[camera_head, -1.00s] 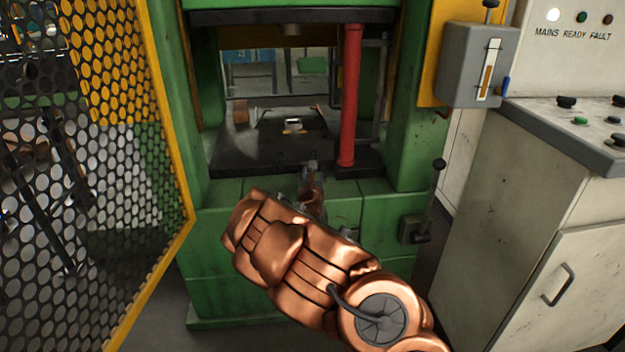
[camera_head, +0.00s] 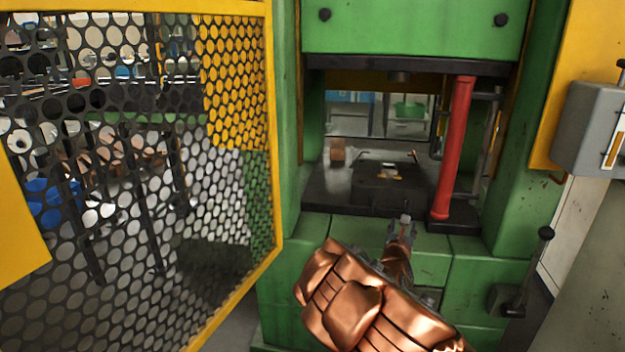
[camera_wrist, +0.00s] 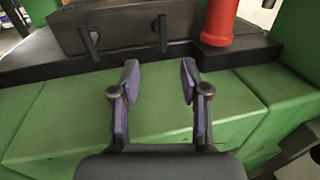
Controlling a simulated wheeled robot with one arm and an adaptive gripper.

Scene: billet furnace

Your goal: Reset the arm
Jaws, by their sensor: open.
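My copper-coloured arm reaches up from the bottom of the head view toward the green press (camera_head: 286,130). My gripper (camera_head: 403,220) is in front of the press's dark bed (camera_head: 330,205), near its front edge. In the wrist view my gripper (camera_wrist: 158,75) shows two fingers set apart with nothing between them. Behind them are the green front of the press (camera_wrist: 60,115) and the edge of the dark bed (camera_wrist: 50,62). A dark block (camera_head: 385,185) with a small bright piece on it sits on the bed.
A yellow-framed mesh guard (camera_head: 268,120) stands at left. A red column (camera_head: 453,150) rises at the bed's right side. A lever (camera_head: 540,262) and a grey box (camera_head: 592,125) are at right. A small brown block (camera_head: 337,150) stands at the bed's back left.

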